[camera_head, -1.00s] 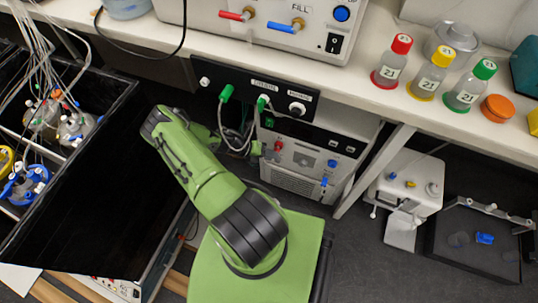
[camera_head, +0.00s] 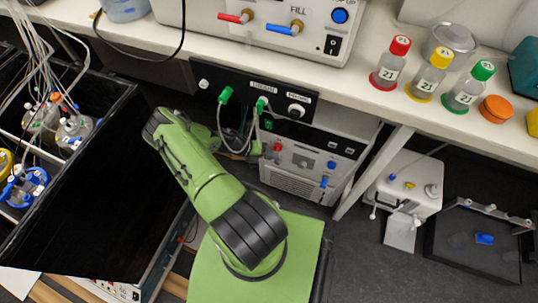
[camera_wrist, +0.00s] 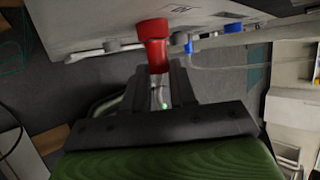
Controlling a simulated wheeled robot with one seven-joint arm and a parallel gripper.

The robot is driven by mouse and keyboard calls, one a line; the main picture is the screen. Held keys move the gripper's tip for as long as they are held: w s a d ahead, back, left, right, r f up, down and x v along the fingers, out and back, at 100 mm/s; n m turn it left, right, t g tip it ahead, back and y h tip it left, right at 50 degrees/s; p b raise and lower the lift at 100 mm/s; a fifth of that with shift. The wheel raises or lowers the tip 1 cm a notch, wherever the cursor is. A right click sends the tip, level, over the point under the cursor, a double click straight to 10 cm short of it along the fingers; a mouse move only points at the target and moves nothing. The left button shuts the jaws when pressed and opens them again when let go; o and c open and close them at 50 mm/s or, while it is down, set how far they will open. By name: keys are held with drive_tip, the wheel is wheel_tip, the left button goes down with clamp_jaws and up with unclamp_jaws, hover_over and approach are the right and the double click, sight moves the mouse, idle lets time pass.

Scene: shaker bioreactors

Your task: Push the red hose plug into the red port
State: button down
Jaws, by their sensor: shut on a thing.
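In the wrist view, my gripper (camera_wrist: 160,88) is shut on the narrow end of a red hose plug (camera_wrist: 158,58). A wider red piece (camera_wrist: 152,28) is in line with it, against or very near the pale face of a unit; I cannot tell whether this is the plug's head or the red port, nor whether a gap remains. In the head view, red shows (camera_head: 278,147) at the front of the grey unit (camera_head: 295,185) under the bench, by my gripper's end. My arm hides most of the gripper there.
A blue fitting (camera_wrist: 188,44) and grey knobs sit beside the red piece. A panel with green plugs and hoses (camera_head: 226,94) hangs above the unit. A black-walled box (camera_head: 95,185) stands left of my arm. The bench edge is overhead.

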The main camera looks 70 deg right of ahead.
drive_tip(key=shift+d, duration=0.1)
drive_tip(key=c, duration=0.8)
unclamp_jaws()
drive_tip(key=p+v, duration=0.4)
drive_tip(key=v, duration=1.1)
drive_tip(key=shift+w+r+p, duration=0.2)
drive_tip(key=shift+w+p, duration=0.1)
